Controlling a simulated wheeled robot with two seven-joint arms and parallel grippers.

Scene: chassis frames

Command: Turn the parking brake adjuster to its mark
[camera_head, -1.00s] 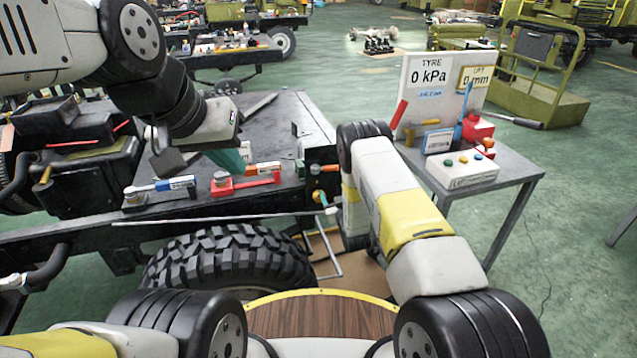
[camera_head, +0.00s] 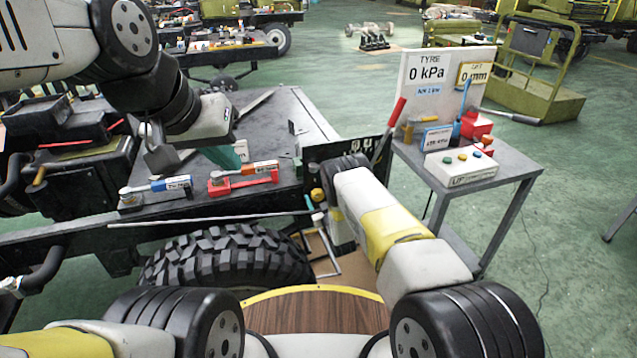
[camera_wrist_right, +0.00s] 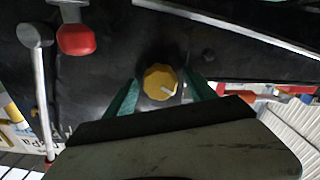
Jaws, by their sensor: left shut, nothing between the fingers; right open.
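The adjuster appears to be the yellow fluted knob (camera_wrist_right: 158,80) on a dark panel in the right wrist view. A white pointer line on its face points to the lower right. I cannot make out its mark. My right gripper (camera_wrist_right: 163,84) is open, with one green finger on each side of the knob; I cannot tell whether they touch it. My left gripper (camera_head: 224,157) is shut and empty above the chassis deck.
A red-handled lever (camera_head: 389,130) rises beside the dark panel (camera_head: 335,153); a red-tipped lever (camera_wrist_right: 76,38) shows near the knob. Two torque wrenches, blue (camera_head: 157,188) and red (camera_head: 243,177), lie on the deck. The grey side table (camera_head: 505,180) with a gauge board stands right.

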